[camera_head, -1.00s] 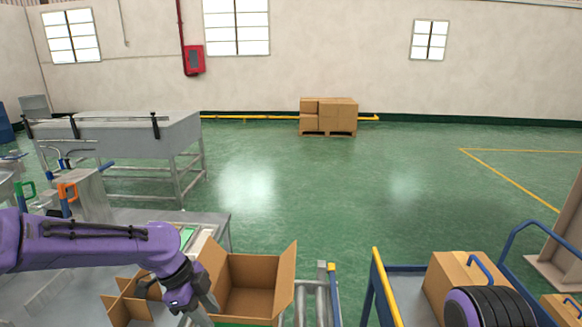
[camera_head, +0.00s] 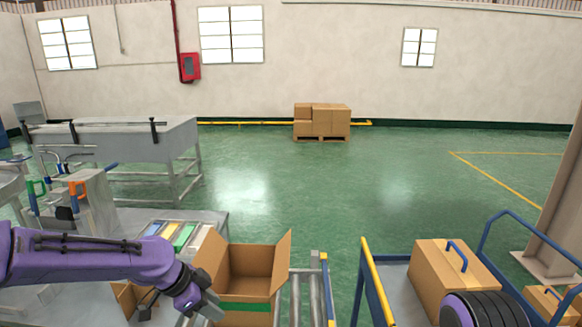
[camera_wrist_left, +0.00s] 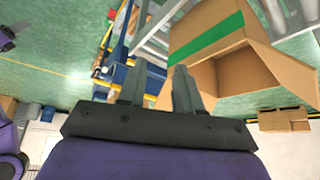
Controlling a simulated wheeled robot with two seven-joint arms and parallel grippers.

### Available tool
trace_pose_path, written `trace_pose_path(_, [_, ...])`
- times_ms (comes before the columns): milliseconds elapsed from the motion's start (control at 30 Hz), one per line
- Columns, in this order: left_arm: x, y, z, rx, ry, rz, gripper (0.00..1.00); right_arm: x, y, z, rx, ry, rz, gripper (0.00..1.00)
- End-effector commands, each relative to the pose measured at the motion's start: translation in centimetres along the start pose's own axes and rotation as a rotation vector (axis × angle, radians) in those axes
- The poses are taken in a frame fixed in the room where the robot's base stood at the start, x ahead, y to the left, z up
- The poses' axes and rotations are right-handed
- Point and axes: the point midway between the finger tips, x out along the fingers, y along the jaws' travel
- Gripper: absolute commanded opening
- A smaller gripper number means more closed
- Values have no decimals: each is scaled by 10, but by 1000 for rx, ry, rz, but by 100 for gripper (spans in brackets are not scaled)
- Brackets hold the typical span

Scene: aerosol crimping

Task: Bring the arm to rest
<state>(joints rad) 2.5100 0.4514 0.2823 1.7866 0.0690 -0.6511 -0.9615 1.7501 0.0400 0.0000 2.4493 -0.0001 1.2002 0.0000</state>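My left arm (camera_head: 100,258) comes in from the left over the grey workbench. My left gripper (camera_head: 212,306) is beside the open cardboard box (camera_head: 245,285), at its near left side in the head view; whether it touches the box is unclear. In the left wrist view the two grey fingers of the left gripper (camera_wrist_left: 160,68) stand apart with nothing between them. The box (camera_wrist_left: 205,40), with a green tape band, lies beyond the right finger there. Part of my right arm (camera_head: 485,309) shows at the lower right; its gripper is out of view.
The box stands next to a roller conveyor (camera_head: 302,300). A blue cart (camera_head: 395,285) carrying a carton (camera_head: 450,275) is at the right. A tray with coloured strips (camera_head: 178,236) and a device with an orange handle (camera_head: 77,192) are on the bench. Green floor behind is open.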

Motion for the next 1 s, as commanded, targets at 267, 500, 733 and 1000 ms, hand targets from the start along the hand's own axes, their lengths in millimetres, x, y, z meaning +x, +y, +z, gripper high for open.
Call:
trace_pose_path(267, [33, -12, 8, -490, 135, -199, 34, 4, 0, 2, 0, -1, 0, 43])
trace_pose_path(500, [118, 25, 125, -1194, 229, -476, 34, 23, -2, 10, 0, -1, 0, 43])
trace_pose_path(733, [154, 140, 295, -1579, 158, -797, 34, 48, -4, 20, 0, -1, 0, 43])
trace_pose_path(1000, [163, 240, 383, -1527, -145, -813, 34, 64, -6, 27, 0, -1, 0, 43])
